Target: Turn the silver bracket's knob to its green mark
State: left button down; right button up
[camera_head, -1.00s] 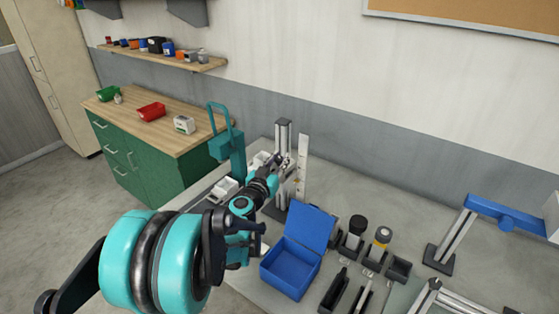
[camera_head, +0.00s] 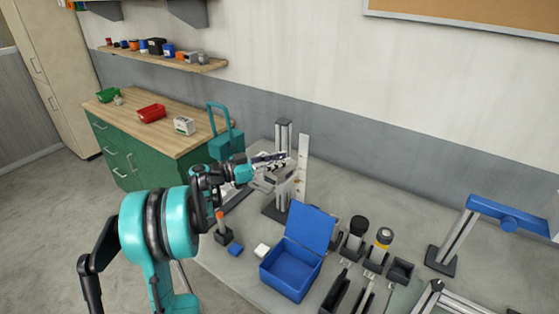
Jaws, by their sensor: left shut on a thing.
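The silver bracket (camera_head: 283,137) is an upright metal post on a dark base at the back of the grey bench, with a pale, ruler-like upright strip (camera_head: 303,160) just to its right. My left gripper (camera_head: 286,165) reaches in from the left at the bracket's middle height, in front of the post. It is shut on a small part there, which looks to be the bracket's knob. The fingers largely hide the knob, and I cannot make out the green mark or where the knob points. My right gripper is out of view.
A blue-topped frame (camera_head: 505,212) stands further right.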

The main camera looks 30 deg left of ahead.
pick_arm(q)
jog(key=shift+m+g+h, duration=0.5)
jog(key=shift+h, duration=0.1)
jog(key=c, duration=1.3)
grip_release()
jog(key=shift+o, duration=0.2)
jog(key=v, duration=1.2)
